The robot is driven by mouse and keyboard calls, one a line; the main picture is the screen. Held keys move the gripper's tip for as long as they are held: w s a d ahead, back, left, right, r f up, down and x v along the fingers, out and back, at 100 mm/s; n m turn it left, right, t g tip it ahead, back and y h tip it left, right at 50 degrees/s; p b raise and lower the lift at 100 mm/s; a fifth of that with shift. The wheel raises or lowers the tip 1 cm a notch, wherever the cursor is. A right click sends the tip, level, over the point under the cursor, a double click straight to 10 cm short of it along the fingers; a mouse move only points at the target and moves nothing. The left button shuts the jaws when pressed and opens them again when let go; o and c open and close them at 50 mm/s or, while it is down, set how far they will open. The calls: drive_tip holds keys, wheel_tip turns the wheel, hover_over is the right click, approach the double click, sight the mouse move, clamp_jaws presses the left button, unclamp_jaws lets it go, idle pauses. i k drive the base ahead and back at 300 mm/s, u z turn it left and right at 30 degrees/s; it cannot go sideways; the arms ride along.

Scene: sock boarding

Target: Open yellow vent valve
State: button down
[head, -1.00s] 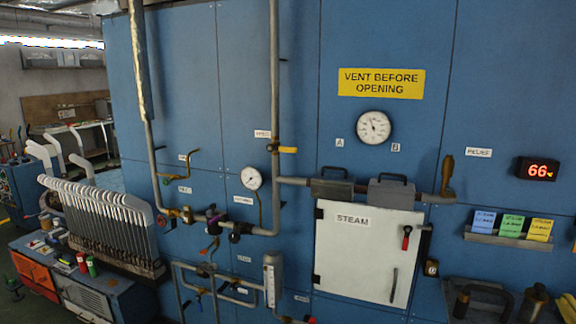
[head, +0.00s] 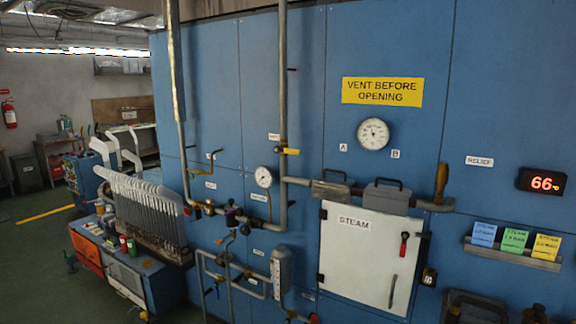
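A yellow valve handle (head: 290,151) sits on the tall vertical grey pipe (head: 283,80), left of and below the yellow "VENT BEFORE OPENING" sign (head: 382,91). The handle lies roughly level and sticks out to the right of the pipe. A small white label (head: 273,137) is just above and left of it, too small to read surely. My gripper is not in view.
A white STEAM door (head: 365,255) with a red-handled latch (head: 404,243) is right of the pipe. Gauges (head: 373,134) and a red "66" display (head: 541,181) are on the blue wall. A rack of white boards (head: 143,215) stands at left. Green floor (head: 40,245) lies clear beyond.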

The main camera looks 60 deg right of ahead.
sight(277, 149)
drive_tip(key=z, duration=0.15)
drive_tip(key=i, duration=0.95)
drive_tip(key=u, duration=0.05)
